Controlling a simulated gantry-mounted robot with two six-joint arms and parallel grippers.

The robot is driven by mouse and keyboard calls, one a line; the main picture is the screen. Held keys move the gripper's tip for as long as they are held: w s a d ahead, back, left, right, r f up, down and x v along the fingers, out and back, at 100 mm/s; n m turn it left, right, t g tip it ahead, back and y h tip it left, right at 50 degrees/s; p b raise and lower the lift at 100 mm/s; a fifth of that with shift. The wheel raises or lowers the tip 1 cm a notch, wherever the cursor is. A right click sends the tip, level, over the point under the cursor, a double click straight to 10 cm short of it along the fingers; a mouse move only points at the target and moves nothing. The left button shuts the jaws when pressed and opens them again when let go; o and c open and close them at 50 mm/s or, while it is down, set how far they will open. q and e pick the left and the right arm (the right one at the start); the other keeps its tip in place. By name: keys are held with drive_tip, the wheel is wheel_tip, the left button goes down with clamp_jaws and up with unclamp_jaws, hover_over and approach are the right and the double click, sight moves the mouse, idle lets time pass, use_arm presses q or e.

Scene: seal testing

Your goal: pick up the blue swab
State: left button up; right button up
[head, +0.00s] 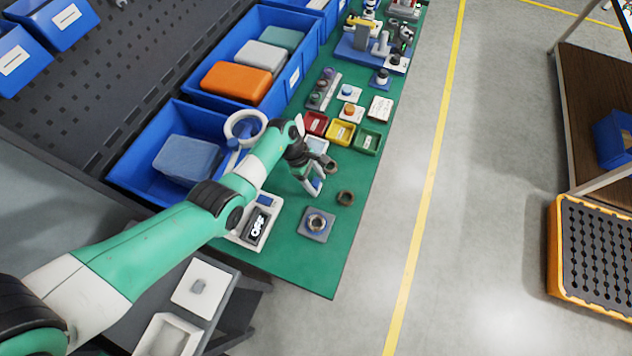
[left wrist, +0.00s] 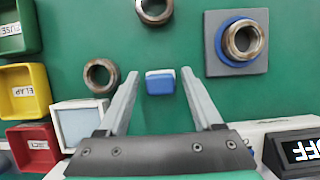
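The blue swab (left wrist: 160,84), a small block with a blue body and a whitish edge, lies on the green mat in the left wrist view. It also shows in the head view (head: 317,184), partly hidden by the fingers. My left gripper (left wrist: 159,72) is open, with one finger on each side of the swab and visible gaps between. In the head view my left gripper (head: 311,186) is low over the mat, pointing down. I cannot tell its exact height. My right gripper is in neither view.
Metal rings (left wrist: 101,75) (left wrist: 154,10) lie near the swab. A grey plate with a blue-rimmed ring (left wrist: 240,42) stands close by. A device reading OFF (head: 256,226) and red, yellow and green trays (head: 367,140) flank the area. The mat's front corner is clear.

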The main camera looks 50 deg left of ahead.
use_arm(q)
clamp_jaws()
